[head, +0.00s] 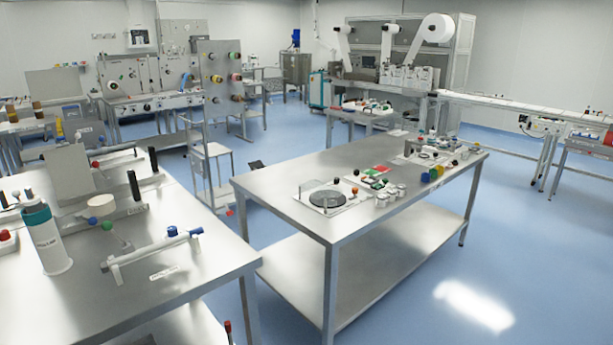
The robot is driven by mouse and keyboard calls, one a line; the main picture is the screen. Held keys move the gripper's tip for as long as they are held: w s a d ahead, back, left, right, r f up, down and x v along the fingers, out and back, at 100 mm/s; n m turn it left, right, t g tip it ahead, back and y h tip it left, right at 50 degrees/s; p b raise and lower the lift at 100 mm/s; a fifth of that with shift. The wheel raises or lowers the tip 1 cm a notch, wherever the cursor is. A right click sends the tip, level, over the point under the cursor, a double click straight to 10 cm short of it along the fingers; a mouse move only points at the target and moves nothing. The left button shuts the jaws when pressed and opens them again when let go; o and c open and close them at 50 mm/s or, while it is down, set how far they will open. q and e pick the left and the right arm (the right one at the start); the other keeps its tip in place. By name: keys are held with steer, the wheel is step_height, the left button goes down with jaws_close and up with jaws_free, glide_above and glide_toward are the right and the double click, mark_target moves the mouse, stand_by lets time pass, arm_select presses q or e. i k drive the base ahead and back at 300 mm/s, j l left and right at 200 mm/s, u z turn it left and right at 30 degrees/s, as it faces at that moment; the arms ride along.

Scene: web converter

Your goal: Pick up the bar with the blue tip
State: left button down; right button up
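A white bar (143,251) with a blue tip (173,231) at its right end lies across small white supports on the near-left steel table (190,268). It is near that table's front right part, tilted up toward the right in the picture. A second white bar (118,159) with a red tip lies farther back on the same table. Neither of my grippers is in view.
A white and teal canister (45,240) stands left of the blue-tipped bar. Black upright posts (134,186) stand behind it. A second steel table (270,190) to the right holds a round dark disc (327,199) and small parts. Blue floor is open at right.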

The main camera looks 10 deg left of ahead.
mark_target(105, 266)
steer(key=i+j+u, duration=0.1)
steer(key=i+u, duration=0.5)
steer(key=i, duration=0.25)
